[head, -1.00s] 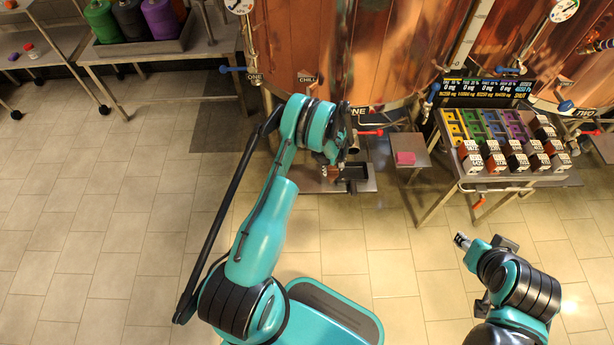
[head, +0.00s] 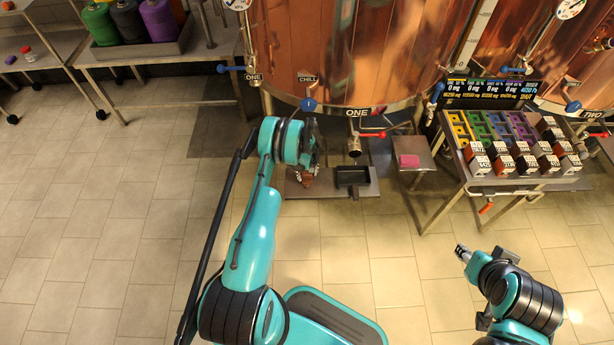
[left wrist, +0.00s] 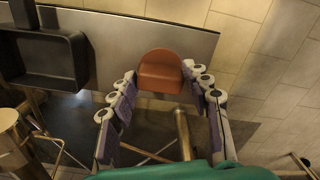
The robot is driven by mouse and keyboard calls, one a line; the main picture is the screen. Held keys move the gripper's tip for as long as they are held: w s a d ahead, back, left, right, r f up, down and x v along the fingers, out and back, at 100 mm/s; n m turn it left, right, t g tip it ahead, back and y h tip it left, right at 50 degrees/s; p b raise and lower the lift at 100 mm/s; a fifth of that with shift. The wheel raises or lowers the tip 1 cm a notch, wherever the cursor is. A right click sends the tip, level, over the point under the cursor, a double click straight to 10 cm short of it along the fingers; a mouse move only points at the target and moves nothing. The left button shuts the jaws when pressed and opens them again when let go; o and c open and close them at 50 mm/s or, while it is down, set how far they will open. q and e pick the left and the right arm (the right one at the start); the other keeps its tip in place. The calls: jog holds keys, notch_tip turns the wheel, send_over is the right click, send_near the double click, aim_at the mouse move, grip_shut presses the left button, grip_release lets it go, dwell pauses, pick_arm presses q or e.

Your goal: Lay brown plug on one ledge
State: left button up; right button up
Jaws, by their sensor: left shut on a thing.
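The brown plug (left wrist: 160,72) is a small reddish-brown block with a rounded side, held between the fingertips of my left gripper (left wrist: 160,80). In the head view the plug is mostly hidden by my arm, with the left gripper (head: 308,172) at the left end of a grey steel ledge (head: 366,186) below kettle ONE. The ledge also shows in the left wrist view (left wrist: 185,42), behind the plug; I cannot tell whether they touch. A black square tray (head: 352,178) sits on the ledge, right of the gripper. My right gripper (head: 462,252) is far from the ledge, its jaws unclear.
A small steel stand (head: 418,150) holding a pink block (head: 409,161) is right of the ledge. Further right is a table (head: 478,181) of coloured holders and dark boxes. A valve outlet (head: 354,146) hangs above the tray. The tiled floor in front is clear.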

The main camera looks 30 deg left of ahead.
pick_arm(q)
jog(key=shift+f, duration=0.25)
jog(key=shift+f, duration=0.1)
jog(key=shift+f, duration=0.1)
jog(key=o, duration=1.6)
jog(key=shift+c, duration=0.2)
